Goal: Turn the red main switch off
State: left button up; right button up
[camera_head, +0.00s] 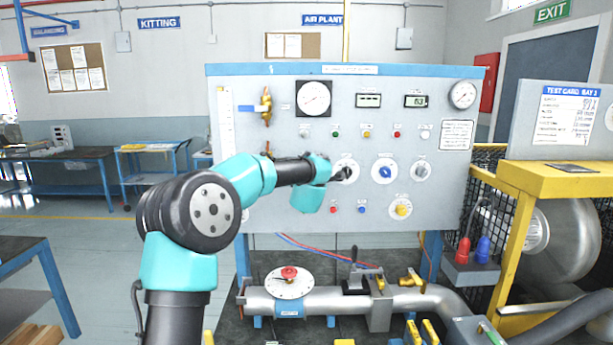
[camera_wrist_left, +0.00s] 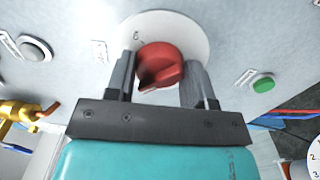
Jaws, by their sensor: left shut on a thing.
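The red main switch (camera_wrist_left: 160,62) is a round knob with a raised grip bar on a white disc plate (camera_wrist_left: 190,35), which is fixed to the grey panel. In the wrist view, my left gripper (camera_wrist_left: 160,82) has one finger on each side of the knob and is shut on it. In the head view, my left gripper (camera_head: 344,174) is at the panel and covers the red knob. Part of the white plate (camera_head: 346,162) shows around it. My right gripper is in neither view.
To the right on the panel (camera_head: 250,200) are a blue knob (camera_head: 385,172), a grey knob (camera_head: 420,171) and a yellow knob (camera_head: 401,209). A pipe (camera_head: 330,300) with a red-handled valve (camera_head: 289,272) runs below. A yellow frame (camera_head: 515,240) stands at right.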

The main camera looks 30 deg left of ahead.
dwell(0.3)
pick_arm(q)
jog(key=o, duration=0.9)
jog(key=v, duration=1.7)
jog(key=shift+s+d, duration=0.2)
